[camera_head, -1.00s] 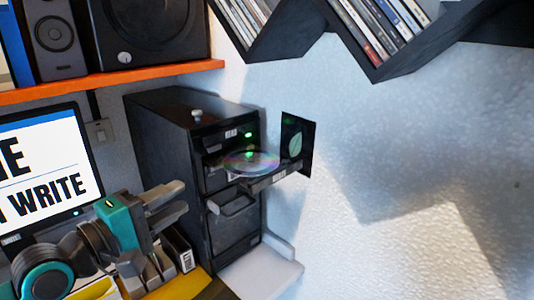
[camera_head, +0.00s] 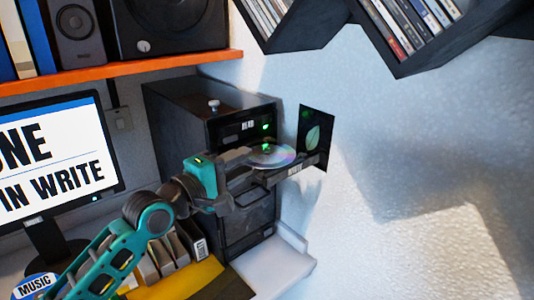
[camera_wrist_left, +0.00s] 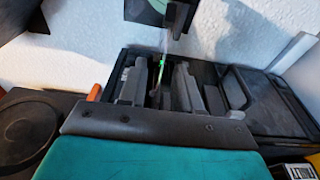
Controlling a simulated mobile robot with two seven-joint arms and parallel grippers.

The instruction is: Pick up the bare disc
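The bare disc (camera_head: 272,156) is shiny and rainbow-tinted. It lies flat on the pulled-out tray (camera_head: 294,170) of the black drive tower (camera_head: 185,125) in the head view. My left gripper (camera_head: 250,180) is at the left, near side of the disc, its fingers pointing at the tray. The wrist view shows the two grey fingers (camera_wrist_left: 158,85) apart, with a gap between them. A thin, nearly edge-on shape and a green light show in that gap; I cannot tell whether the disc is between the fingertips. My right gripper is not in view.
A dark card with a green leaf (camera_head: 315,138) stands upright beyond the tray. The tower has a closed lower drawer (camera_head: 250,218). A monitor (camera_head: 60,160) and file holders (camera_head: 165,258) stand at left. Disc shelves (camera_head: 430,45) hang above. The wall at right is clear.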

